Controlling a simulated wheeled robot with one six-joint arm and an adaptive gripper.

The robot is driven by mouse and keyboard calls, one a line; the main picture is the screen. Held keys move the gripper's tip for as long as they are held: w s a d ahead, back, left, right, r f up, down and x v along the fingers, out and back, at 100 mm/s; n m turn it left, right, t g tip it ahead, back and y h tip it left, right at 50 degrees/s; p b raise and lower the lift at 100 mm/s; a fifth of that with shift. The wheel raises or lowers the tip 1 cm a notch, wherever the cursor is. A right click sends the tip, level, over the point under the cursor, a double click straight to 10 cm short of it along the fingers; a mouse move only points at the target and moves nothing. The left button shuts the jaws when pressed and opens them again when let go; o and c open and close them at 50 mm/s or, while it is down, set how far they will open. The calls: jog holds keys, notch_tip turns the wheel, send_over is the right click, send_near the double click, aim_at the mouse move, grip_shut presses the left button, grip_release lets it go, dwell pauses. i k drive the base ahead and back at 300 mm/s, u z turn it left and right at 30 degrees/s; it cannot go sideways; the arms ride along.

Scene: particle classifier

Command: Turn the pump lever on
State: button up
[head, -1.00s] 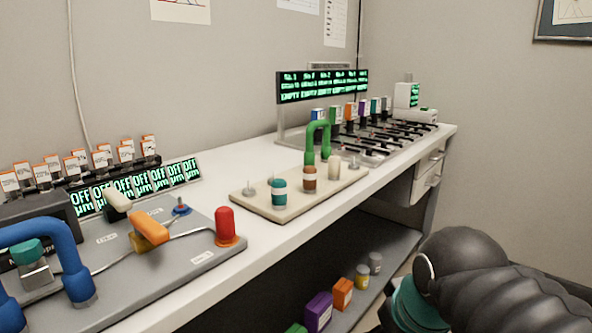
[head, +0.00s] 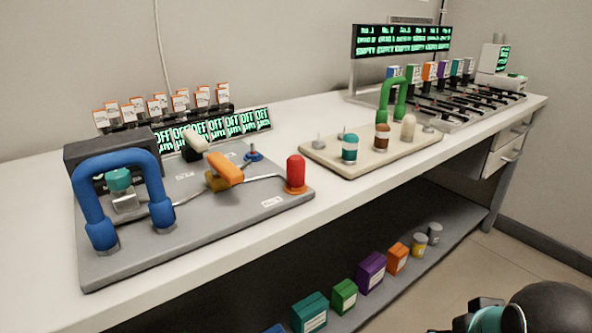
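A grey panel (head: 110,265) lies on the left part of the bench. On it, an orange lever (head: 225,167) slants over a yellow-brown base. A smaller cream lever (head: 194,141) on a black base stands behind it. The labels are too small to read, so I cannot tell which lever is the pump lever. The row of small displays (head: 215,138) behind the panel reads OFF. Only a dark and teal part of my arm shows at the lower right, well away from the levers. My gripper is not in view.
A blue arched handle (head: 118,163) and a red knob (head: 296,172) rise from the panel. A beige tray (head: 318,155) with a green arch and small containers stands to the right. Coloured boxes (head: 371,271) sit on the lower shelf. The bench's front strip is clear.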

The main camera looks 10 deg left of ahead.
aim_at(192, 139)
jog(key=z, duration=0.55)
jog(key=k, duration=1.2)
jog(key=u, duration=1.05)
